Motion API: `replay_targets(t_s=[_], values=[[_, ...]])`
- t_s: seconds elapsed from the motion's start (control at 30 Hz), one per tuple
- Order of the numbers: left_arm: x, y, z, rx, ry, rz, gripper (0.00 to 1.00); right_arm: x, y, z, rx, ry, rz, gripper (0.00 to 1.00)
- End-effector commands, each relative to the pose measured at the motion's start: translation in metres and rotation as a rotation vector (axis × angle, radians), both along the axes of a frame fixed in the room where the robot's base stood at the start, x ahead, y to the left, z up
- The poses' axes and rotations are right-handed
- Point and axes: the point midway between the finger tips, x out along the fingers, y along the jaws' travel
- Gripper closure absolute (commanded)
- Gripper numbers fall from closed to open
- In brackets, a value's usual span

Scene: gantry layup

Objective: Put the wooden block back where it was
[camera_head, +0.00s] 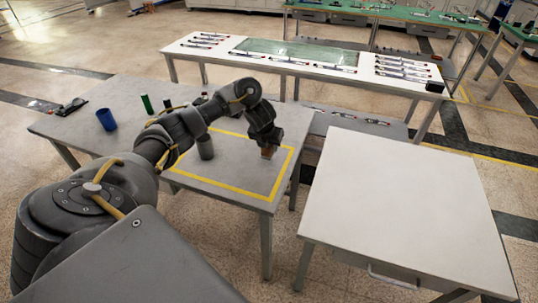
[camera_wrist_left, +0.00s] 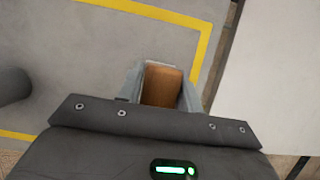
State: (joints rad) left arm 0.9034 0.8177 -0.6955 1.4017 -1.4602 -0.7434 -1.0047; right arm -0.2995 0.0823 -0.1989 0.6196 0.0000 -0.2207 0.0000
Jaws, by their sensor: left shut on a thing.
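The wooden block (camera_head: 267,152) is a small brown block at the tip of my left gripper (camera_head: 268,147), over the right part of the yellow-taped area on the grey table (camera_head: 95,128). In the left wrist view the block (camera_wrist_left: 161,85) sits between the two fingers of my left gripper (camera_wrist_left: 160,88), which is shut on it. The yellow outline (camera_head: 235,188) shows around and beyond it. I cannot tell whether the block touches the table. My right gripper is not in view.
A grey cylinder (camera_head: 206,148) stands inside the outline, left of the block. A blue cup (camera_head: 106,119) and a green cylinder (camera_head: 147,104) stand farther left. A bare white table (camera_head: 400,200) is on the right. A long table with pens (camera_head: 300,62) is behind.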

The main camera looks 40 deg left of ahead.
Motion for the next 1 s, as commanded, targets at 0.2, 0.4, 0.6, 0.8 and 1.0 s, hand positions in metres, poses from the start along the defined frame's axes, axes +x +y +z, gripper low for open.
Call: replay_targets(t_s=[0.2, 0.4, 0.6, 0.8, 1.0], values=[[0.003, 0.002, -0.02, -0.005, 0.004, 0.001, 0.86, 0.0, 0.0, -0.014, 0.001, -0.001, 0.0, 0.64], [0.003, 0.003, -0.036, -0.001, 0.002, 0.0, 0.86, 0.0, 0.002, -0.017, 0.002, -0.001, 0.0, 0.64], [0.004, 0.004, -0.036, 0.0, 0.0, -0.001, 0.86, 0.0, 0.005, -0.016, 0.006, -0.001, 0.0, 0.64], [0.004, 0.003, -0.04, 0.0, 0.0, 0.0, 0.63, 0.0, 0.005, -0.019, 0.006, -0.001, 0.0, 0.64], [0.004, 0.003, -0.039, 0.0, 0.001, 0.0, 0.43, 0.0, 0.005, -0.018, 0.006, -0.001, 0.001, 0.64]])
